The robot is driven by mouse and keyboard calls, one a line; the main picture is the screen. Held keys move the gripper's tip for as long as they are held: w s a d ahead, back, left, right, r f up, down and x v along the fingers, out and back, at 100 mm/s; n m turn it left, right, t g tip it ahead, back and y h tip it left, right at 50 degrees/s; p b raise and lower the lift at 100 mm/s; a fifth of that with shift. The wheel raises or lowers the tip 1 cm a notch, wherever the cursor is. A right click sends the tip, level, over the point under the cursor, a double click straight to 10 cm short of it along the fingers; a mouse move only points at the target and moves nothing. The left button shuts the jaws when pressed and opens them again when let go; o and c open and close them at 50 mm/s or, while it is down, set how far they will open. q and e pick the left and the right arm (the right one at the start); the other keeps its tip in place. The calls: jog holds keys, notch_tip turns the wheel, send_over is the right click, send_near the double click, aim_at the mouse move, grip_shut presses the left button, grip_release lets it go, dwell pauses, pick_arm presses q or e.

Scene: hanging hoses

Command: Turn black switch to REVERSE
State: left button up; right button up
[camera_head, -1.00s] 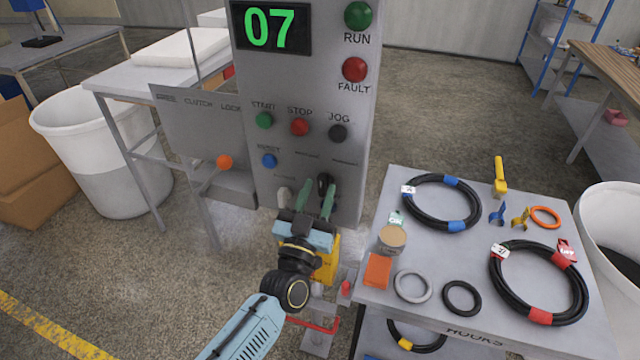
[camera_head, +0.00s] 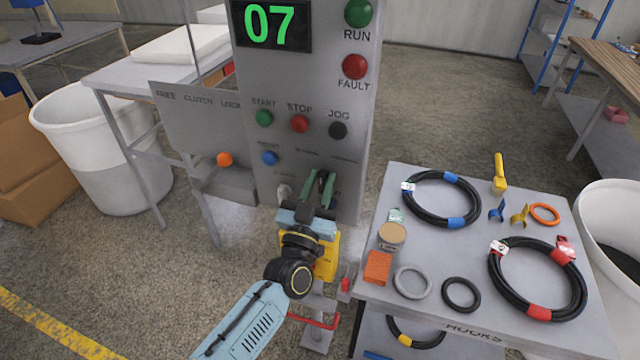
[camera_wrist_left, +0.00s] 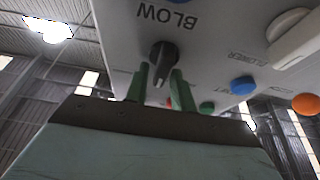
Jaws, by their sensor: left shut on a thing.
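The black switch (camera_wrist_left: 162,56) is a dark knob on the underside-seen panel in the left wrist view, beside the word BLOW. The green fingers of my left gripper (camera_head: 318,190) stand on either side of it and are shut on it. In the head view the switch is mostly hidden by the fingers. The fingers also show in the left wrist view (camera_wrist_left: 160,88), with the knob between their tips. The word REVERSE cannot be read in these frames. My right gripper is not in view.
The grey control panel (camera_head: 300,75) carries a blue button (camera_head: 270,158), a white switch (camera_head: 284,191) left of the fingers, and other buttons. An orange-knobbed lever (camera_head: 224,159) is at left. A table (camera_head: 425,240) with hoses stands close on the right.

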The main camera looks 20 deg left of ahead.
pick_arm(q)
jog(key=shift+f+n+y, duration=0.1)
jog(key=shift+n+y, duration=0.3)
jog(key=shift+n, duration=0.2)
jog(key=n+y, duration=0.1)
jog(key=n, duration=0.2)
jog(key=n+y+p, duration=0.1)
jog(key=n+y, duration=0.1)
jog(key=n, duration=0.1)
jog(key=shift+a+g, duration=0.1)
jog(key=shift+g, duration=0.3)
jog(key=shift+s+f+n+g+y, duration=0.15)
jog(key=shift+n+y, duration=0.15)
jog(key=shift+n, duration=0.3)
jog(key=shift+r+n+g+y, duration=0.15)
jog(key=shift+n+y, duration=0.15)
jog(key=shift+n, duration=0.3)
grip_shut()
jog(key=shift+f+n+g+y+p, duration=0.15)
jog(key=shift+n+g+y+p, duration=0.1)
jog(key=shift+n, duration=0.45)
jog(key=shift+f+n+g+y+p, duration=0.15)
jog(key=shift+n+p, duration=0.05)
jog(key=shift+n, duration=0.5)
jog(key=o, duration=0.6)
grip_release()
jog(key=shift+c, duration=0.2)
jog(key=shift+o, duration=0.8)
jog(key=shift+r+n, duration=0.2)
jog(key=shift+n, duration=0.1)
